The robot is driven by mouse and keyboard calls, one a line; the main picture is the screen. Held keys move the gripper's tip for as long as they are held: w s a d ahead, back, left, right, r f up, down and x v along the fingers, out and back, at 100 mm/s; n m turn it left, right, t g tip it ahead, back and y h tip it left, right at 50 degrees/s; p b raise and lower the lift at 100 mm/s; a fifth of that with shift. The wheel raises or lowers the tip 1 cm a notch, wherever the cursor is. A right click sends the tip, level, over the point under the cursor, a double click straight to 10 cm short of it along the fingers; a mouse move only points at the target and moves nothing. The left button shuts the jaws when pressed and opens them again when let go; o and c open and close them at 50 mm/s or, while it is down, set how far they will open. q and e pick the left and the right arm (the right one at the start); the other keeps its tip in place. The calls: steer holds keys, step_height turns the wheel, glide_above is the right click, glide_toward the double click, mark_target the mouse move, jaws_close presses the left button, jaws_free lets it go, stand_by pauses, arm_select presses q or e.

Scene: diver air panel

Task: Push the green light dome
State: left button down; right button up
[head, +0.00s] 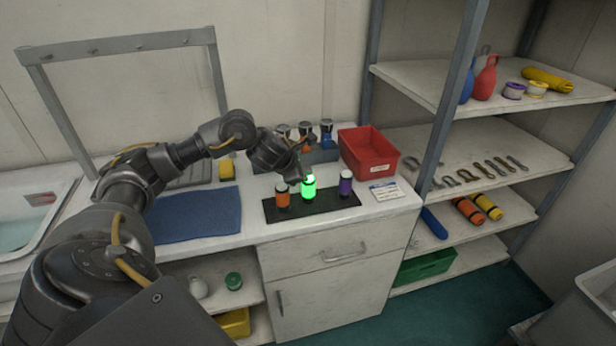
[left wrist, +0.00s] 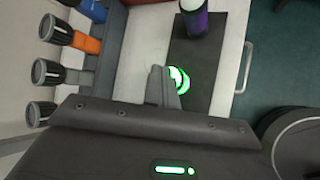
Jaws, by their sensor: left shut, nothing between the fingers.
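The green light dome (head: 309,187) glows bright green on a black strip (head: 330,205) on the white counter. It stands between an orange light (head: 282,196) and a purple light (head: 346,184). My left gripper (head: 301,172) is shut and empty, pointing down at the green light, close to its top. In the left wrist view, the shut fingers (left wrist: 161,87) partly cover the glowing green light (left wrist: 180,79), and the purple light (left wrist: 193,18) stands beyond it. I cannot tell whether the fingertips touch the dome. My right gripper is not in view.
Behind the strip, a rack (head: 322,156) holds several coloured lamps or torches. A red bin (head: 369,152) and a small label card (head: 385,191) are to the right. A blue mat (head: 199,214) lies to the left. Shelves (head: 485,140) with gear stand at the right.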

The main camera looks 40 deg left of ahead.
arm_select(q)
steer(key=shift+r+p, duration=0.4)
steer(key=shift+r, duration=0.15)
step_height(320, 180, up, 6)
steer(key=p, duration=0.4)
steer(key=shift+p, duration=0.4)
stand_by(0.4)
